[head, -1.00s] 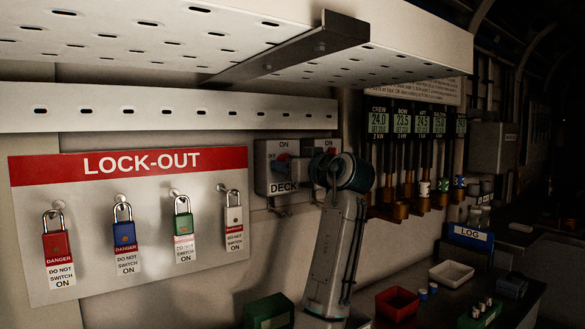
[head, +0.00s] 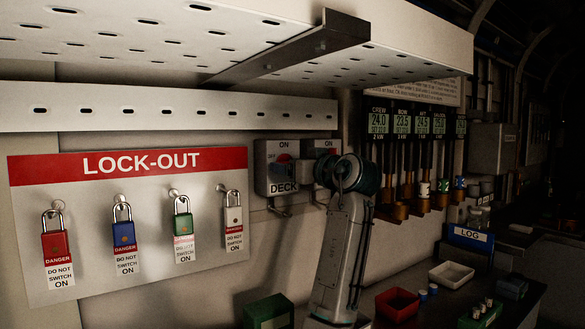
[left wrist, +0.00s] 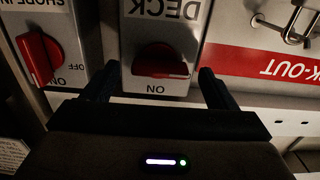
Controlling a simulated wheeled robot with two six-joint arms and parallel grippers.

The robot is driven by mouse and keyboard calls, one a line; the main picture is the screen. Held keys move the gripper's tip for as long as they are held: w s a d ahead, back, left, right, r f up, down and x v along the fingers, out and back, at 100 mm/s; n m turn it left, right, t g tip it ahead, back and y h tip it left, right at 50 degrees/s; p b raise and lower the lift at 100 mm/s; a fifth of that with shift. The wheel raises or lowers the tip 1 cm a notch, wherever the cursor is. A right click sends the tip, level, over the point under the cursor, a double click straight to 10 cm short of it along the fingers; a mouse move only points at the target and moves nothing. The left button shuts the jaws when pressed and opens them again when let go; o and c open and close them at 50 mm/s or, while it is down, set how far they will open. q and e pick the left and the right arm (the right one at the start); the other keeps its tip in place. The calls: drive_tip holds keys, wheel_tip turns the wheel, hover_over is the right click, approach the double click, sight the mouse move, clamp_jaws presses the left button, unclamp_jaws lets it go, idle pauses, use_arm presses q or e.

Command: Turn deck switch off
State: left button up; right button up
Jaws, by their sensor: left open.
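The deck switch is a grey box (head: 284,187) marked DECK on the wall, right of the lock-out board. In the left wrist view, upside down, its red knob (left wrist: 160,60) sits near the ON label. The knob's bar looks roughly crosswise there; I cannot tell its exact setting. My left gripper (left wrist: 153,75) is open, one dark finger at each side of the knob in the picture, apparently not touching it. In the head view my arm partly covers the neighbouring switch. My right gripper is not in view.
The SHORE IN switch (left wrist: 40,58) with a red knob is close beside. The lock-out board (head: 100,162) holds several padlocks. A perforated shelf (head: 150,45) overhangs. A green box (head: 268,311), red tray (head: 397,303) and white tray (head: 452,273) are below.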

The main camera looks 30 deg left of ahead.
use_arm(q)
drive_tip(key=b+v, duration=0.1)
drive_tip(key=v, duration=0.8)
drive_tip(key=shift+d, duration=0.2)
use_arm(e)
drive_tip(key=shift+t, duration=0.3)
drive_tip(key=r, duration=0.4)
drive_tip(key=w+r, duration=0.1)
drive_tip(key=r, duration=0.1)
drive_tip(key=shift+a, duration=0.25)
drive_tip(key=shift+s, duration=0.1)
